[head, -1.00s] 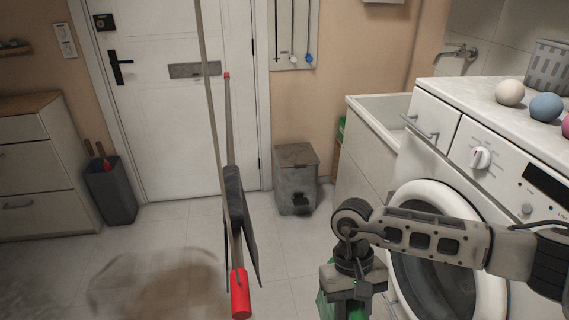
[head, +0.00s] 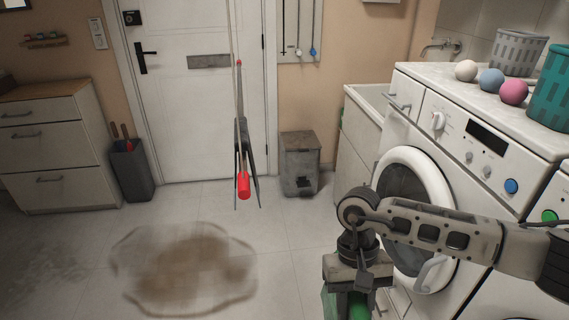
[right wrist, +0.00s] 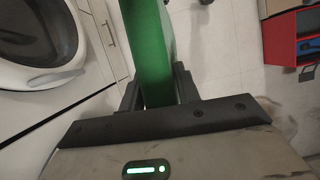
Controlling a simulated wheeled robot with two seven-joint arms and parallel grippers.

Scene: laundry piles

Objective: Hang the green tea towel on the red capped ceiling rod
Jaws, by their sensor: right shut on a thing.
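The ceiling rod (head: 240,130) hangs at the middle of the head view, seen nearly end-on, with a red cap (head: 243,186) on its near end and a smaller red tip at its far end. A dark cloth (head: 246,150) is draped over it. My right gripper (head: 357,288) is low at the right of the head view. It is shut on the green tea towel (right wrist: 147,45), which hangs between its fingers (right wrist: 160,95) in the right wrist view. In the head view only a little of the towel shows at the bottom edge. My left gripper is not in view.
The washing machine (head: 440,110) with its round door stands close to my right arm. A grey bin (head: 300,163) and a dark umbrella stand (head: 130,170) are by the door. A brown stain or puddle (head: 185,268) marks the otherwise open floor. The right wrist view shows a red box (right wrist: 290,38).

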